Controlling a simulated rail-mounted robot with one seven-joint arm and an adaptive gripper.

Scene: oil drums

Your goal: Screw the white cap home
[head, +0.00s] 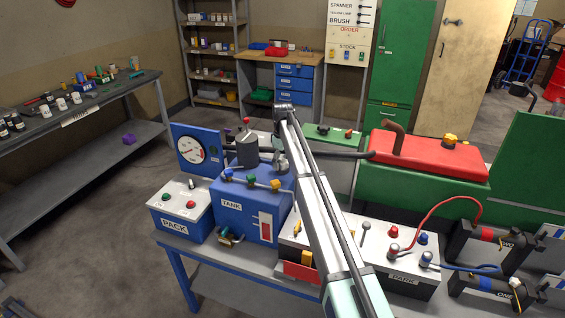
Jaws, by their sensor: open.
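I cannot make out the white cap for certain in the head view. The blue box marked TANK (230,206) stands on the bench, with small blue, green and yellow fittings (252,179) along its top. A white-topped box marked PACK (175,224) stands to its left, with a green and a red knob on top. A box marked PARK (405,281) stands to the right. My white arm rises from the bottom edge across the bench and hides part of the tank and the boxes behind it.
A round gauge on a blue panel (190,150) and a grey can (247,151) are near the tank. A red tank (428,156) on a green cabinet stands behind. Red and blue cables (433,213) loop at right.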

